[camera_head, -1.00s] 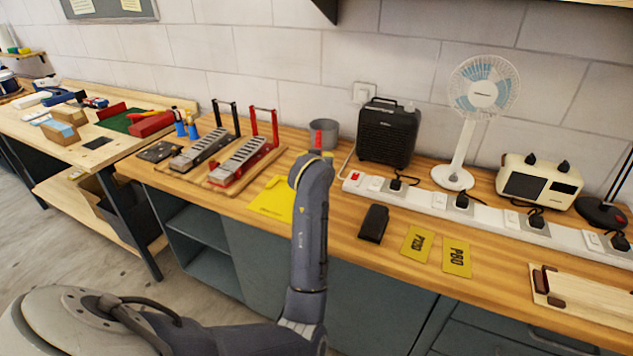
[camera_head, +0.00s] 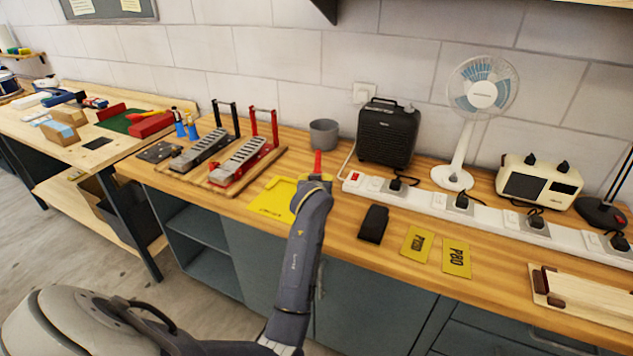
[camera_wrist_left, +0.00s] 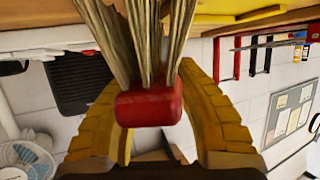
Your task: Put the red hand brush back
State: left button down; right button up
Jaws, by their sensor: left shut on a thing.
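The red hand brush (camera_wrist_left: 148,105) is between the yellow fingers of my left gripper (camera_wrist_left: 158,125) in the left wrist view. That gripper is shut on it; pale bristles fan out beyond its red block. In the head view a slim red part of the brush (camera_head: 318,163) stands up above the end of my left arm, over the front of the bench by the yellow mat. The bristles and fingertips are hidden there by my arm. My right gripper is not in view.
A yellow lettered mat (camera_head: 272,203) lies left of my arm, with a grey cup (camera_head: 324,134) behind. A black block (camera_head: 373,223), yellow tags (camera_head: 417,244) and a white power strip (camera_head: 438,203) lie to the right. Racks (camera_head: 246,158) stand left; a black heater (camera_head: 388,132) stands behind.

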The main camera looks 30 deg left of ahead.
pick_arm(q)
jog(key=shift+f, duration=0.55)
jog(key=c, duration=1.1)
grip_release()
jog(key=shift+r, duration=0.35)
jog(key=shift+s+d+r, duration=0.1)
jog(key=shift+r, duration=0.25)
jog(key=shift+v, duration=3.55)
